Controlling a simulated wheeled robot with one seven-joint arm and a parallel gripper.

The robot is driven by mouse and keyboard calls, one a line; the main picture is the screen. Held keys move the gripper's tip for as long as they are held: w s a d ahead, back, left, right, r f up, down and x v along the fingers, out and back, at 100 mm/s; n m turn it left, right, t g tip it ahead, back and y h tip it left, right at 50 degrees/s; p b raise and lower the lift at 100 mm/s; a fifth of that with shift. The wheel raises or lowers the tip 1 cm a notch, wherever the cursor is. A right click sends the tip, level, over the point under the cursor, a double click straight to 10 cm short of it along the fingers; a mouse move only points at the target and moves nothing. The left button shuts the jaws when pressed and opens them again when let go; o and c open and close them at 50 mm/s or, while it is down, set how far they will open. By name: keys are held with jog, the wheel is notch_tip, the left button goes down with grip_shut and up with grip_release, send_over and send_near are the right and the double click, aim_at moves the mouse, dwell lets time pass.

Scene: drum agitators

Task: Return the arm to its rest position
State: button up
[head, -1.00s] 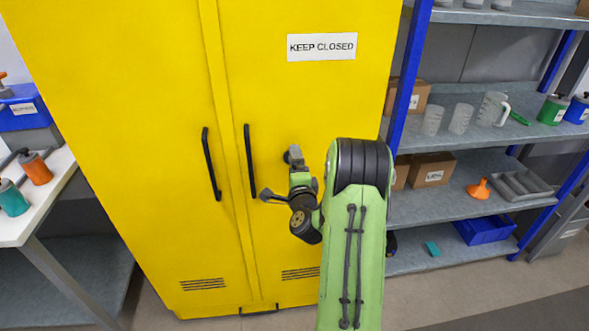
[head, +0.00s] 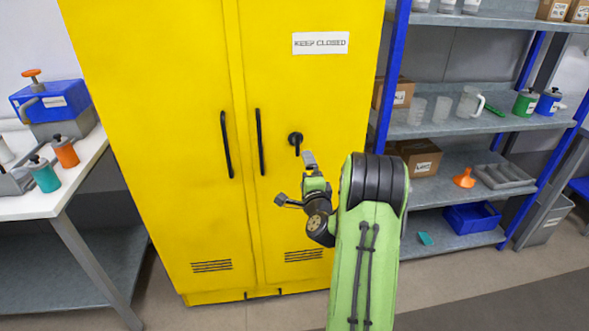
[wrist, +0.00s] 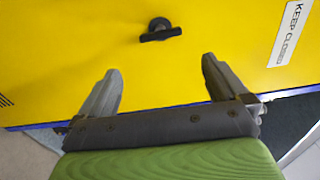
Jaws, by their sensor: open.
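My green arm reaches up from the bottom of the head view, in front of a tall yellow cabinet (head: 185,130). My gripper (head: 294,180) is open and empty, apart from the cabinet's right door. In the wrist view my gripper (wrist: 160,85) shows two spread fingers with nothing between them. A black latch knob (head: 296,138) on the right door stands just above my gripper; it also shows in the wrist view (wrist: 160,30), beyond the fingertips. Both cabinet doors look shut, with two black vertical handles (head: 226,145) at their meeting edges.
A shelf rack (head: 455,128) with jugs, bottles and boxes stands close to the right of my arm. A white table (head: 60,190) with orange and teal bottles is at the left. Bare floor (head: 480,280) lies at the lower right.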

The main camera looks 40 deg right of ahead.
jog(key=s+a+r+n+g+y+p, duration=0.1)
jog(key=a+r+n+y, duration=0.3)
jog(key=a, duration=0.5)
jog(key=a+r+n+g+y+p, duration=0.1)
jog(key=a+r+n+y, duration=0.2)
jog(key=a+n, duration=0.5)
jog(key=s+a+r+n+g+y+p, duration=0.1)
jog(key=a+r+n+y+p, duration=0.2)
jog(key=a, duration=0.6)
jog(key=s+a+n+g, duration=0.2)
jog(key=s+n, duration=0.1)
jog(key=s, duration=0.5)
jog(key=s+a+r+n+g+p, duration=0.1)
jog(key=s+a+n+g, duration=0.1)
jog(key=s, duration=0.7)
jog(key=s+a+r+n+g+p, duration=0.1)
jog(key=s+a+n+g, duration=0.1)
jog(key=s, duration=0.6)
jog(key=a+n, duration=0.1)
jog(key=n, duration=0.1)
jog(key=shift+s+r+n+g, duration=0.15)
jog(key=shift+r+n+g, duration=0.1)
jog(key=shift+n+g, duration=0.05)
